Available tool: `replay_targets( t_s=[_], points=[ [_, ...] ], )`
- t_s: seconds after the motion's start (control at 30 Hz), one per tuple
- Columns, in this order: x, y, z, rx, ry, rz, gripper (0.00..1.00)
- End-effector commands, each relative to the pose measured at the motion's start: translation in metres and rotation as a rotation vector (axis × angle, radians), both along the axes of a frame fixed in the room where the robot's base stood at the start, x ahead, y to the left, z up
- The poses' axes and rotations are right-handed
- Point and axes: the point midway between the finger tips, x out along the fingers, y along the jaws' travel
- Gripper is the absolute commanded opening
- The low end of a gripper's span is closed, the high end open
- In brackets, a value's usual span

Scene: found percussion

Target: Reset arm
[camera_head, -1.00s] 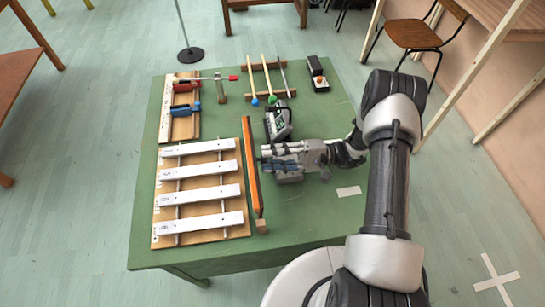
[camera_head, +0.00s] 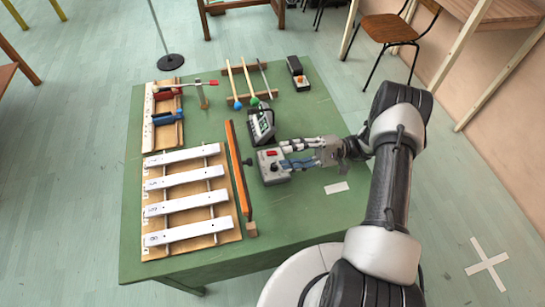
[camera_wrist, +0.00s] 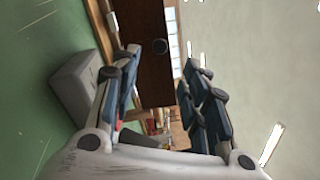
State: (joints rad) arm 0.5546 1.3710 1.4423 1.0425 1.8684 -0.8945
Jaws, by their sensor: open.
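My gripper (camera_head: 284,154) is above the green table (camera_head: 300,205), pointing left in the head view. Its fingers are apart and nothing is seen held between them.
An orange bar (camera_head: 238,170) and a board with white bars (camera_head: 187,195) lie at left. A black device with a panel (camera_head: 261,125) stands behind the gripper. Mallets on a rack (camera_head: 250,85), clamps (camera_head: 165,117) and a small black box (camera_head: 297,73) are farther back. The front right tabletop is mostly clear.

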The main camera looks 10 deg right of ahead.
Motion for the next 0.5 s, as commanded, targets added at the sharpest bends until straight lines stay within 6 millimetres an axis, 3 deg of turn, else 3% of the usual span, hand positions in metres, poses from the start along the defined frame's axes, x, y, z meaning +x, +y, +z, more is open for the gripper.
replay_targets(
  t_s=[0.2,0.5],
  points=[
    [0.001,-0.021,-0.003,0.0,0.0,0.0,0.41],
    [0.001,-0.023,-0.003,0.0,0.001,0.001,0.41]
  ],
)
